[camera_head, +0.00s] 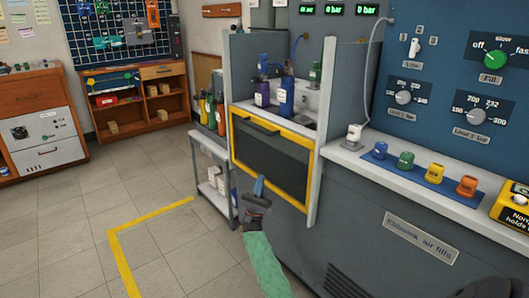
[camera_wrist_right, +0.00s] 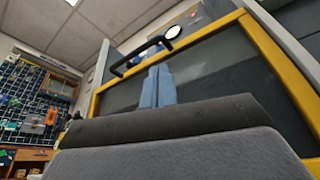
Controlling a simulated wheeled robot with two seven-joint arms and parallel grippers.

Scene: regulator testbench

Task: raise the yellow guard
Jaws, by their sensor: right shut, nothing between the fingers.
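The yellow guard (camera_head: 234,113) is a yellow-framed dark panel on the front of the test bay, with a dark bar handle (camera_head: 262,127) near its top edge. Bottles behind it show above its top edge. My right gripper (camera_head: 258,186) is shut and empty, in front of the guard's lower part and below the handle. In the right wrist view, its blue fingertips (camera_wrist_right: 157,86) point up toward the guard, whose yellow frame (camera_wrist_right: 275,60) fills much of the picture. The handle (camera_wrist_right: 143,53) shows just beyond the fingertips; I cannot tell whether they touch the panel. My left gripper is not in view.
A grey counter (camera_head: 345,160) at the right holds a blue mat with several coloured fittings. A small cart (camera_head: 212,165) with bottles stands left of the bay. The tiled floor (camera_head: 80,225) with a yellow line is open at the left.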

